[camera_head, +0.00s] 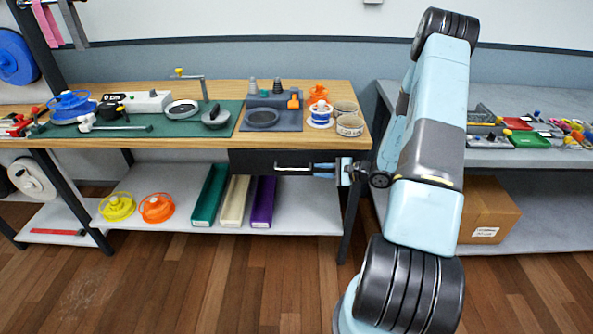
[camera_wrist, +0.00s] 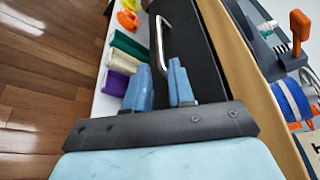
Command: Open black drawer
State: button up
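The black drawer (camera_head: 250,161) is under the front edge of the wooden workbench and looks shut. Its silver bar handle (camera_head: 292,166) runs along the front. In the wrist view the black drawer front (camera_wrist: 205,62) fills the middle, with the handle (camera_wrist: 165,35) ahead of my fingers. My gripper (camera_head: 320,170) is at the right end of the handle, coming in from the right. In the wrist view my gripper (camera_wrist: 160,68) has its two blue fingers apart, and the near end of the handle shows between them. Whether they touch it cannot be told.
The workbench top (camera_head: 222,88) above the drawer carries tools and reels. The lower shelf (camera_head: 300,218) holds green, cream and purple long boxes and two coloured reels. A table leg (camera_head: 350,222) stands close to my arm. A cardboard box (camera_head: 488,212) is at the right. The floor in front is clear.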

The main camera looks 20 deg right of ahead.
aim_at(297, 169)
jog(key=x, duration=0.9)
jog(key=shift+w+a+f, duration=0.15)
jog(key=shift+w+a, duration=0.05)
jog(key=shift+a, duration=0.1)
grip_shut()
